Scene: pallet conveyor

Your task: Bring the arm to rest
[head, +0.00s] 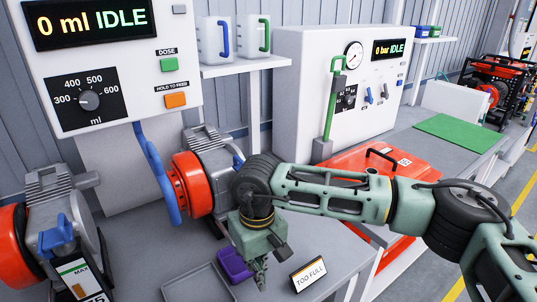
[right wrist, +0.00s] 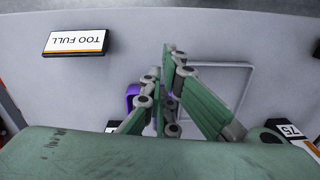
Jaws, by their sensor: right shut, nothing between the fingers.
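My right arm (head: 330,192) reaches in from the right of the head view, bent downward at the wrist. My right gripper (head: 261,279) points down over the grey bench, beside a purple block-like object (head: 234,264). The gripper is shut and empty. In the right wrist view the green fingers of the gripper (right wrist: 170,85) are together, partly covering the purple object (right wrist: 133,92). I cannot tell how high the fingertips are above the bench. My left gripper is not in view.
A "TOO FULL" sign (head: 308,273) stands right of the gripper; a shallow grey tray (head: 190,286) lies left. A red case (head: 355,158) lies behind the arm. A green mat (head: 460,131) lies clear further right.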

